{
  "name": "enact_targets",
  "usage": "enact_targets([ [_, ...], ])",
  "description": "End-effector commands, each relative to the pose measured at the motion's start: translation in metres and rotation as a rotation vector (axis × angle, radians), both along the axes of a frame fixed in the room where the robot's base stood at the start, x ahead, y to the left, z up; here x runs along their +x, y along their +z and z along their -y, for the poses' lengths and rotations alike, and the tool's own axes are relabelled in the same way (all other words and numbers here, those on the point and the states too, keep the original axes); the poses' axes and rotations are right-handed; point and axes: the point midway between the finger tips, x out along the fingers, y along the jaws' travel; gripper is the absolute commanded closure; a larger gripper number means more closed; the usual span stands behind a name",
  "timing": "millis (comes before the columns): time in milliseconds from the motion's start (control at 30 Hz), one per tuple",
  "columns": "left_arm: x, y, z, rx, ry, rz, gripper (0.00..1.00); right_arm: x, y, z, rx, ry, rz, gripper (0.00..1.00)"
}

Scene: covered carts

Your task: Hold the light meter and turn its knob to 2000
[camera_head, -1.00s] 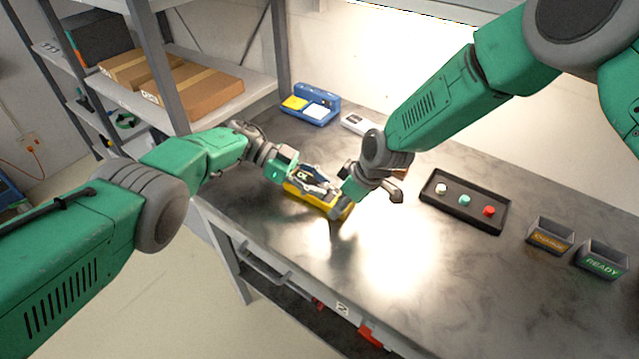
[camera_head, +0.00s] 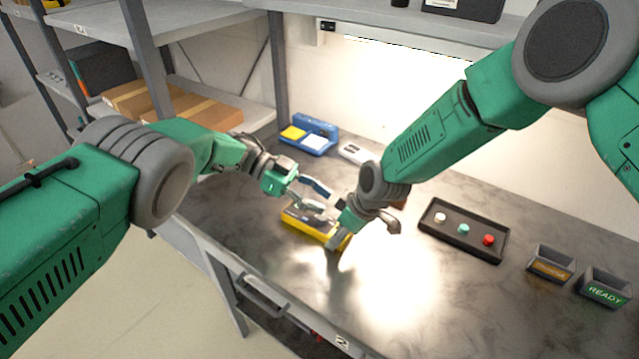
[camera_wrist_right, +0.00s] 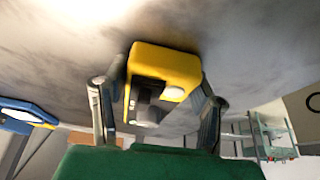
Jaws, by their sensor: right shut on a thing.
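The light meter, a yellow and dark device (camera_head: 309,226), lies on the grey bench in the head view. In the right wrist view the yellow light meter (camera_wrist_right: 162,65) sits between the two fingers of my right gripper (camera_wrist_right: 160,100), which is shut on it. A round grey part with a whitish disc shows on it there. In the head view my right gripper (camera_head: 340,236) is at the meter's right end. My left gripper (camera_head: 318,196) is open, fingers apart, just above the meter's left part and apparently empty. The knob's setting cannot be read.
A black tray (camera_head: 444,247) with white, teal and red knobs lies to the right. Two dark bins (camera_head: 550,262), one marked READY (camera_head: 604,289), stand farther right. A blue case (camera_head: 309,146) and a small white device (camera_head: 354,152) are behind. The bench (camera_head: 400,300) front is clear.

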Motion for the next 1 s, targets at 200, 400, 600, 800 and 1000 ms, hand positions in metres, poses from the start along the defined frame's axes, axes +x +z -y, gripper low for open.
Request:
enact_targets([
  [200, 0.001, 0.034, 0.001, 0.0, -0.001, -0.001, 0.69, 0.0, 0.0, 0.001, -0.001, -0.001, 0.002, 0.86],
  [400, 0.001, 0.043, 0.001, 0.0, 0.0, -0.002, 0.69, 0.0, 0.0, 0.001, -0.001, 0.0, 0.002, 0.86],
  [600, 0.001, 0.043, 0.001, -0.001, -0.001, -0.002, 0.69, 0.001, 0.0, 0.001, -0.001, 0.0, 0.003, 0.86],
  [800, 0.006, 0.041, 0.0, -0.051, 0.065, -0.026, 0.69, 0.001, 0.001, 0.001, -0.001, -0.001, 0.003, 0.86],
  [1000, 0.035, 0.033, -0.007, -0.283, 0.406, -0.17, 0.69, 0.001, 0.001, 0.001, -0.001, 0.0, 0.003, 0.86],
])
